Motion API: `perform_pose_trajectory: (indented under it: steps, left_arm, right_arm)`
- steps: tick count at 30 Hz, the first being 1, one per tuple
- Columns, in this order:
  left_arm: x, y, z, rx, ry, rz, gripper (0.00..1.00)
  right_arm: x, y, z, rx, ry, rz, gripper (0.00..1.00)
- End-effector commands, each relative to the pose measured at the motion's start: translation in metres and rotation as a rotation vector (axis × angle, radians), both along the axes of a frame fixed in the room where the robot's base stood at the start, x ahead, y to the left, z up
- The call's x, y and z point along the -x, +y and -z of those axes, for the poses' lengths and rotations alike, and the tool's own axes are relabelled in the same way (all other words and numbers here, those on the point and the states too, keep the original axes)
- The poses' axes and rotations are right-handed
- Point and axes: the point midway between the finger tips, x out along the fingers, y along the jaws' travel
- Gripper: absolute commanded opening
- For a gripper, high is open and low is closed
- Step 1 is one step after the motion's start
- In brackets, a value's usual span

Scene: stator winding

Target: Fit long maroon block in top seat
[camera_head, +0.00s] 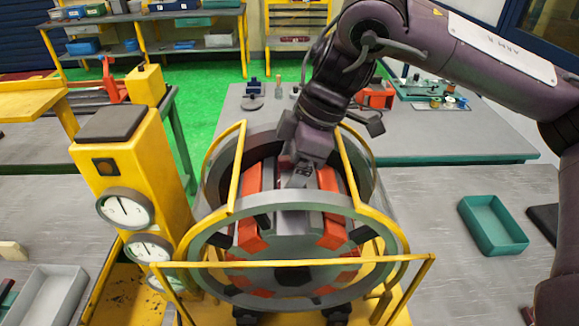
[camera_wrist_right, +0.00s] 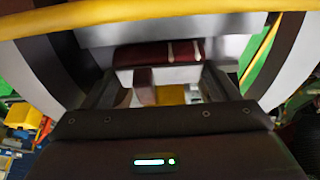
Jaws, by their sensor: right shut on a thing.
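The winding drum (camera_head: 290,225) is a grey ringed wheel in a yellow frame, with orange-red blocks (camera_head: 248,228) seated around its core. My right gripper (camera_head: 300,172) reaches down into the top of the drum, between the upper orange-red blocks. The long maroon block (camera_wrist_right: 158,53), with two pale marks, lies across the fingertips of my right gripper (camera_wrist_right: 158,82) in the wrist view. The gripper is shut on it. In the head view the gripper and wrist hide the block, and how far it sits in the top seat cannot be told. My left gripper is out of view.
Yellow rails (camera_head: 236,170) stand close on both sides of the gripper, and another (camera_head: 290,263) crosses in front. A yellow post with dials (camera_head: 122,170) stands at the left. A green tray (camera_head: 492,225) sits on the right table.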

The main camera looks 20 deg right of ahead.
Motion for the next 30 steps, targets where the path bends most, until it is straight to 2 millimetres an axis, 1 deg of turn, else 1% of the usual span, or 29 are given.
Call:
perform_pose_trajectory:
  steps: [11,12,15,16,23,26,30]
  left_arm:
    - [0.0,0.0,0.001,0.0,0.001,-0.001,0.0]
    - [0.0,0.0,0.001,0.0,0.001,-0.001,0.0]
    - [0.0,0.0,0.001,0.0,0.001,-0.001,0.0]
    - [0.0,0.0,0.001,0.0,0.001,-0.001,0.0]
    - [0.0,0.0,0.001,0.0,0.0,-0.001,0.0]
    - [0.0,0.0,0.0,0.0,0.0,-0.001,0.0]
    - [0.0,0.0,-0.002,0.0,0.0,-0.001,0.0]
  right_arm:
    - [-0.001,0.0,0.004,-0.003,-0.004,0.0,0.41]
    - [-0.001,0.0,0.003,-0.003,-0.004,0.0,0.86]
    - [0.0,0.0,0.004,-0.002,-0.003,0.0,0.99]
    - [0.0,0.0,0.004,-0.001,-0.003,0.0,1.0]
    - [0.0,-0.001,0.005,0.002,0.001,0.0,1.0]
    - [0.0,-0.003,-0.001,0.002,0.0,0.0,1.0]
    - [0.002,-0.009,-0.02,0.002,-0.006,0.001,1.0]
